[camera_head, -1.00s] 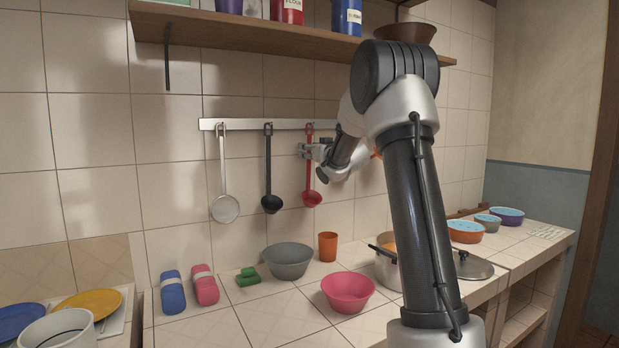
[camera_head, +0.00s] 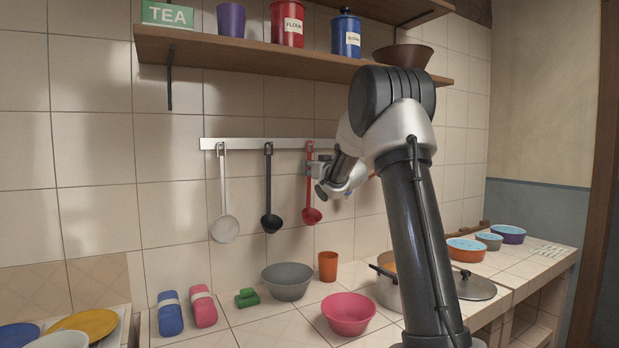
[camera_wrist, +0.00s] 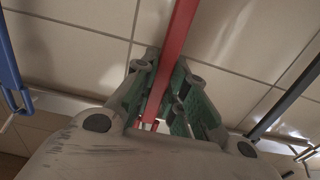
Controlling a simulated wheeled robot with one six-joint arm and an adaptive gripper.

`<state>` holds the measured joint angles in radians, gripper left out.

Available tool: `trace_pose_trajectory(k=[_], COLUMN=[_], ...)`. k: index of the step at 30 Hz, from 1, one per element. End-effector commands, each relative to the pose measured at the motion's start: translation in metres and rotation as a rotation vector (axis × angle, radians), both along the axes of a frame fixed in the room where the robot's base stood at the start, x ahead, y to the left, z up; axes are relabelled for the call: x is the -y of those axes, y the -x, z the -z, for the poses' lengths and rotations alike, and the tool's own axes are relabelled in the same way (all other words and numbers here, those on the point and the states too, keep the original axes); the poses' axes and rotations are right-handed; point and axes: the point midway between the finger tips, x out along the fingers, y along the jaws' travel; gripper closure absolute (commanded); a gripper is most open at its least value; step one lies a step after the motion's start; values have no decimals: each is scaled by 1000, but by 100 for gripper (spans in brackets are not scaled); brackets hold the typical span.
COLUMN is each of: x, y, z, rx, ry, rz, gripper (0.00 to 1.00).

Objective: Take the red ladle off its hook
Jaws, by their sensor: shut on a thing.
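The red ladle (camera_head: 311,213) hangs upright against the tiled wall, its top at the metal hook rail (camera_head: 255,143). My gripper (camera_head: 311,168) is shut on its handle, a little below the rail. In the wrist view the red handle (camera_wrist: 180,30) runs between the green-padded fingers of my gripper (camera_wrist: 163,95). Whether the ladle's top still touches its hook cannot be told.
A black ladle (camera_head: 270,222) and a grey skimmer (camera_head: 224,228) hang to the left. A blue handle (camera_wrist: 10,65) shows in the wrist view. The shelf (camera_head: 270,60) is above; a grey bowl (camera_head: 288,281), orange cup (camera_head: 328,266) and pink bowl (camera_head: 348,314) stand below.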

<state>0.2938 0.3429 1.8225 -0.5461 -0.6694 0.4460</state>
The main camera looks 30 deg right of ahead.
Motion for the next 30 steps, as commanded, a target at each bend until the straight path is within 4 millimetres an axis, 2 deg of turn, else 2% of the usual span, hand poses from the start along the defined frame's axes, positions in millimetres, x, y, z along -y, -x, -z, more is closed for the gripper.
trace_pose_trajectory(k=[3, 8, 18, 21, 25, 30], x=[0, 2, 5, 6, 6, 6], y=[4, 35, 130, 151, 170, 180], z=[-11, -10, -10, -10, -10, -9], rx=[1, 0, 1, 1, 1, 0], ry=[2, 2, 2, 3, 2, 1], rz=[1, 2, 3, 2, 1, 1], gripper=[100, 100, 100, 100, 100, 100])
